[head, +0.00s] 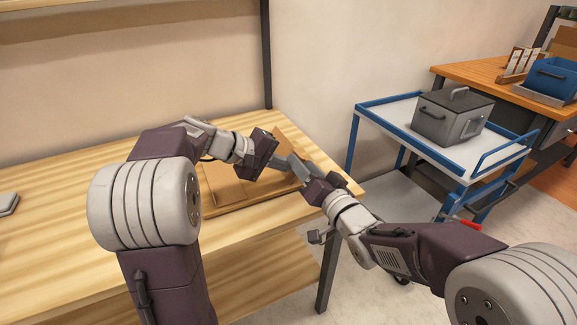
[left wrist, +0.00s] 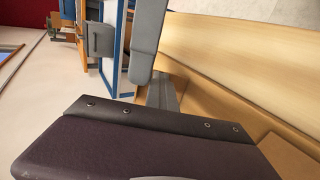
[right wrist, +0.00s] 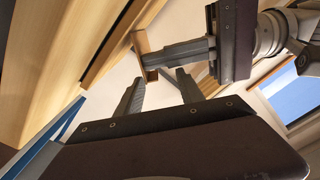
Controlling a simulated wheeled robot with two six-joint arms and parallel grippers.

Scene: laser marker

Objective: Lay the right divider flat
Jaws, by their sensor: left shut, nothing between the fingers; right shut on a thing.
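A brown panel, seemingly the right divider (head: 287,137), stands tilted at the right end of the low brown tray (head: 235,203) on the table. Both grippers come together in front of it and hide its lower part. My right gripper (head: 299,169) reaches in from the right. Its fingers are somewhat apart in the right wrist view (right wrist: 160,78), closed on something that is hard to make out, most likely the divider. My left gripper (head: 279,162) is shut and empty. In the right wrist view its fingertips lie against or close to a brown strip (right wrist: 142,42).
The wooden table (head: 60,240) is mostly clear left of the tray. A grey object (head: 8,203) lies at its far left edge. A blue-rimmed cart (head: 385,112) with a grey lidded box (head: 450,118) stands to the right. The wall is close behind the table.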

